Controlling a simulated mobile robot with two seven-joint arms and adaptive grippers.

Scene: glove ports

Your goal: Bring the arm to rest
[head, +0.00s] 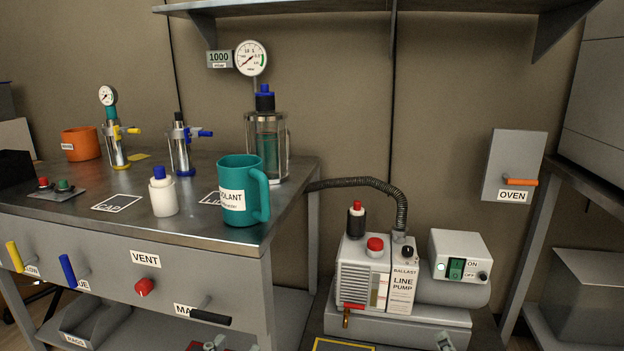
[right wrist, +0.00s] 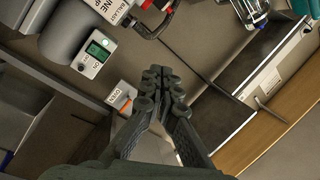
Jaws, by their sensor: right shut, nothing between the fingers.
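My right gripper (right wrist: 157,78) fills the lower middle of the right wrist view. Its dark fingers meet at the tips, shut with nothing between them. In the head view only a small tip of the right gripper (head: 445,342) shows at the bottom edge, in front of the line pump (head: 403,290). A small grey piece at the bottom edge, left of centre, looks like the tip of my left gripper (head: 215,343); too little shows to tell its jaws. Most of both arms is out of the picture.
The metal bench (head: 300,172) at left carries a teal mug (head: 238,190), a white bottle (head: 163,197) and glassware. Knobs and handles stick out of its front. A hose (head: 390,190) runs to the pump. An oven box (head: 513,165) hangs at right, beside a shelf frame (head: 530,260).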

